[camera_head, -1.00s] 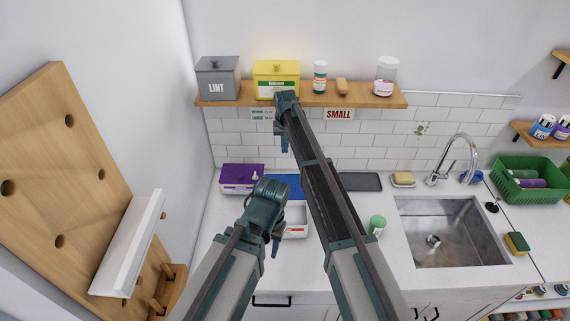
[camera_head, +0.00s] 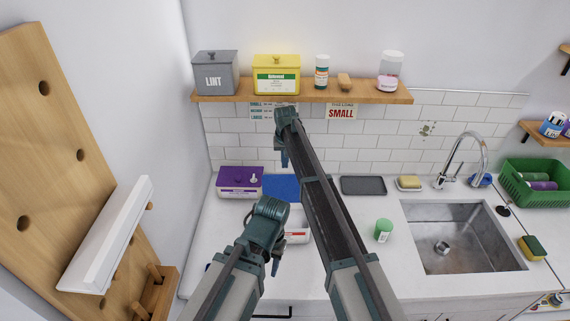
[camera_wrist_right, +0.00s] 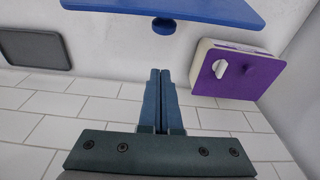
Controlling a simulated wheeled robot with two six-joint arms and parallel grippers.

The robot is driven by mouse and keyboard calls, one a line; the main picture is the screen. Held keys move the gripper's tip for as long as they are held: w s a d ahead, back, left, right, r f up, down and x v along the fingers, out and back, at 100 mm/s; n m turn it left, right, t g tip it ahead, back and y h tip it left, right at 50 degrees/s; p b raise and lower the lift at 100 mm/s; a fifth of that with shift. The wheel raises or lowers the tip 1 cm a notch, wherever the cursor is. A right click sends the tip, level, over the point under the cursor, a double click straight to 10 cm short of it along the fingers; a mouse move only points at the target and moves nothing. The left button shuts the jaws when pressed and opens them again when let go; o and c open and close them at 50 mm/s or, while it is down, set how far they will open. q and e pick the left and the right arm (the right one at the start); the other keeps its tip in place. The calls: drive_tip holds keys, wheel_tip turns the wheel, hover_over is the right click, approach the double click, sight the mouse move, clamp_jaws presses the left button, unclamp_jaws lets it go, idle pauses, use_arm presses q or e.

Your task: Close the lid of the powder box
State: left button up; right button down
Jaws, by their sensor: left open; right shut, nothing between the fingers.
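A white box (camera_head: 299,238) with a red mark stands on the counter, mostly hidden behind my arms. A blue panel (camera_head: 281,187) behind it looks like its raised lid; in the right wrist view the blue panel (camera_wrist_right: 175,8) shows a round knob. I cannot tell whether they are joined. My right gripper (camera_head: 285,161) is shut and empty above and in front of the blue panel; its closed fingers show in the right wrist view (camera_wrist_right: 160,72), apart from the panel. My left gripper (camera_head: 275,267) is open, low beside the white box.
A purple-topped box (camera_head: 238,184) stands left of the blue panel. A grey tray (camera_head: 363,185), green-capped jar (camera_head: 383,230), sponge (camera_head: 409,182) and sink (camera_head: 460,255) lie to the right. Above, a wooden shelf (camera_head: 362,97) carries a yellow box (camera_head: 276,75) and grey LINT box (camera_head: 215,73).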

sight(286, 187)
use_arm(q)
drive_tip(key=shift+f, duration=0.25)
use_arm(e)
drive_tip(key=s, duration=0.3)
drive_tip(key=shift+s+d+f, duration=0.1)
drive_tip(key=shift+s+f, duration=0.2)
drive_tip(key=shift+s, duration=0.05)
drive_tip(key=shift+s+r, duration=0.1)
drive_tip(key=shift+s, duration=0.05)
